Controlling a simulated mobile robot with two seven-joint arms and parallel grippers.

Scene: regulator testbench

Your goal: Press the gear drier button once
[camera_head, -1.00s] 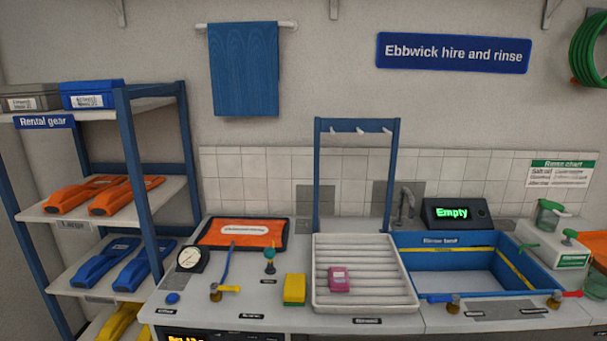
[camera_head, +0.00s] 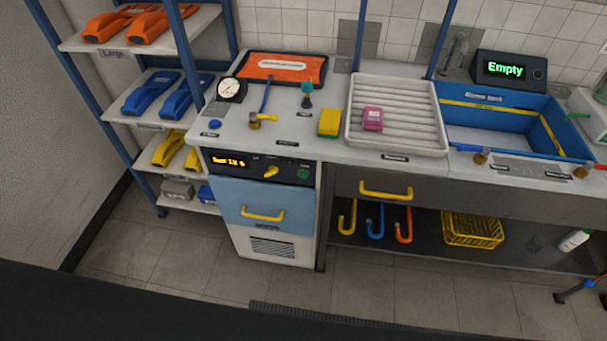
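A cabinet with a light-blue drawer (camera_head: 240,203) and a vent stands under the left end of the counter. Its black panel (camera_head: 225,165) has a lit amber display, a yellow knob (camera_head: 271,172) and a round green button (camera_head: 303,174). A separate round blue button (camera_head: 215,124) sits on the counter top, near a dial gauge (camera_head: 231,89). The small labels are too blurred to read, so I cannot tell which button is the gear drier's. Neither gripper is in view.
A shelf rack (camera_head: 135,110) with orange, blue and yellow gear stands at the left. The counter holds a ribbed tray (camera_head: 440,140) and a blue sink (camera_head: 570,135). Hooks and a yellow basket (camera_head: 472,231) are below. The floor (camera_head: 200,270) before the cabinet is clear.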

